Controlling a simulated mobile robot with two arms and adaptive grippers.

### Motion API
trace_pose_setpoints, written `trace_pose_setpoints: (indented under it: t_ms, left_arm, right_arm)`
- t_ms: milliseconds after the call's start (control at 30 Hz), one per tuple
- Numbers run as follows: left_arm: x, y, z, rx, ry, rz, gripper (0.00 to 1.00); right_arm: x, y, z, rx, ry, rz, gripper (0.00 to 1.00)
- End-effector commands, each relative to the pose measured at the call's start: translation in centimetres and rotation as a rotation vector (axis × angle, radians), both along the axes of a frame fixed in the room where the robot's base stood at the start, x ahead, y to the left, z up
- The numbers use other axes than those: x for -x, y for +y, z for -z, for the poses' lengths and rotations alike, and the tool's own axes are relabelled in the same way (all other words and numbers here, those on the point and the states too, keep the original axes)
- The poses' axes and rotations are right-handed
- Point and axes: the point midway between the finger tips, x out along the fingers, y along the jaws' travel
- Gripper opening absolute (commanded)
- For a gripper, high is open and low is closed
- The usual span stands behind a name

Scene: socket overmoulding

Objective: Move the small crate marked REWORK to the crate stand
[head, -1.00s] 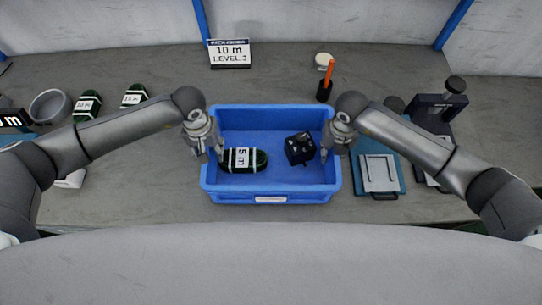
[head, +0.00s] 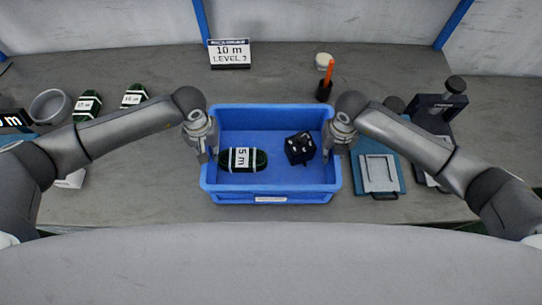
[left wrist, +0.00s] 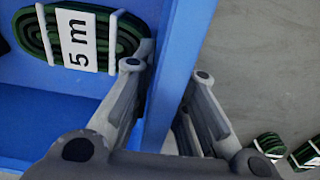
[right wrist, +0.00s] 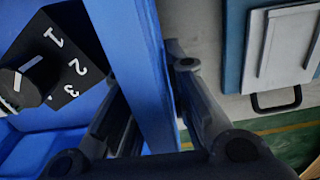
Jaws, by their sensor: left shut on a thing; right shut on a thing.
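A blue crate (head: 270,111) stands on the grey bench in the middle of the head view. A small label on its front wall is too small to read. Inside lie a green coil marked 5 m (head: 243,159) and a black block with a knob and numbers (head: 299,148). My left gripper (head: 207,155) is shut on the crate's left wall, one finger inside and one outside, as the left wrist view (left wrist: 165,95) shows. My right gripper (head: 335,150) is shut on the right wall the same way, seen in the right wrist view (right wrist: 180,90). I cannot see a crate stand for certain.
An orange-handled tool (head: 328,75) stands upright at the back right. A blue board with a pale plate (head: 380,174) lies right of the crate. Green coils (head: 87,106) and a grey bowl (head: 49,106) are at the left.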

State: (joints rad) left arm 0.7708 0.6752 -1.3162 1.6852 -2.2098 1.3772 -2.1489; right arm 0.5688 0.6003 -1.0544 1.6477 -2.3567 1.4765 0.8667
Motion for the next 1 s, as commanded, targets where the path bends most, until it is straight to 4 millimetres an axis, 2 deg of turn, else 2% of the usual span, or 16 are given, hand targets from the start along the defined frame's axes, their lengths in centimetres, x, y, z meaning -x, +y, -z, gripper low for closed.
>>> trace_pose_setpoints:
  t_ms: [267, 700, 1000]
  left_arm:
    - [-0.1, 0.0, -1.3, 0.0, -0.002, -0.001, 0.0]
    - [-0.1, 0.0, -4.6, 0.0, -0.002, -0.001, 0.0]
    - [-0.1, 0.0, -5.1, 0.0, -0.001, -0.001, 0.0]
  right_arm:
    - [-0.1, 0.0, -1.3, 0.0, -0.002, 0.001, 0.0]
    - [-0.1, 0.0, -4.6, 0.0, -0.002, 0.001, 0.0]
    - [-0.1, 0.0, -5.1, 0.001, -0.001, 0.001, 0.0]
